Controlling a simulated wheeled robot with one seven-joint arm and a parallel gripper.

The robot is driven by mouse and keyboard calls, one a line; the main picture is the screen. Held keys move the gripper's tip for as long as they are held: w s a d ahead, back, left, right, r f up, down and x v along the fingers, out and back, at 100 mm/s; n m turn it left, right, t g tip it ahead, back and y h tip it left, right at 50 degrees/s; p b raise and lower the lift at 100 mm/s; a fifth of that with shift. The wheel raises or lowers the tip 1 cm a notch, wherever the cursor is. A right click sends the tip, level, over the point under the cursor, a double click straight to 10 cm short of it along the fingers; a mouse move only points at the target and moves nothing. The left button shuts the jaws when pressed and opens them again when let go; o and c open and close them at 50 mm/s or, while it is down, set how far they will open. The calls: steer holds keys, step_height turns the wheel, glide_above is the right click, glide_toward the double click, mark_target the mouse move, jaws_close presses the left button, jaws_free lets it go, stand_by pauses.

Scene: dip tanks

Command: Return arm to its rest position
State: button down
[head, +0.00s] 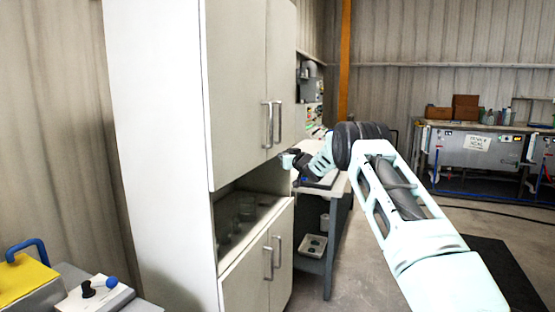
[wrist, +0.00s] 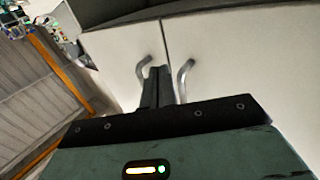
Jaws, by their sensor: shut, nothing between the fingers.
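My arm (head: 395,200) reaches forward from the lower right in the head view. Its end, my gripper (head: 286,160), is in front of the tall white cabinet (head: 160,140), near the open shelf between the upper and lower doors. In the wrist view my gripper (wrist: 156,75) is shut and empty. Its fingers point toward a pair of white cabinet doors, and the tips show between two grey handles (wrist: 185,78). I cannot tell how far the tips are from the doors.
The cabinet's open shelf (head: 250,215) holds some glassware. A workbench (head: 325,190) stands just behind my gripper. Tanks (head: 475,150) line the back right. A yellow lid with a blue handle (head: 25,275) is at the lower left. Floor is free around the dark mat (head: 500,265).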

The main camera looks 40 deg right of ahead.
steer(key=s+d+b, duration=0.1)
steer(key=s+d, duration=0.2)
steer(key=s, duration=0.3)
steer(key=shift+d+b, duration=0.25)
steer(key=shift+b, duration=0.1)
steer(key=s+a+f+m+g, duration=0.1)
steer(key=s+a+f+g, duration=0.3)
steer(key=a, duration=0.7)
steer(key=s+a+g, duration=0.3)
steer(key=s+a, duration=0.2)
steer(key=a, duration=0.5)
steer(key=s+a+f+n+g+y, duration=0.1)
steer(key=s+a+f+g, duration=0.2)
steer(key=s+a, duration=0.5)
steer(key=s+a+f+g, duration=0.2)
steer(key=s+a+f, duration=0.15)
steer(key=s, duration=0.95)
steer(key=s+a+f+n+g+y, duration=0.1)
steer(key=s+a+f+g, duration=0.15)
steer(key=s+a, duration=0.6)
steer(key=s+a+r+n+g, duration=0.2)
steer(key=s+a+n, duration=0.5)
steer(key=s+a, duration=0.8)
steer(key=shift+a+n+g, duration=0.4)
steer(key=shift+a+g, duration=0.35)
steer(key=shift+r, duration=0.1)
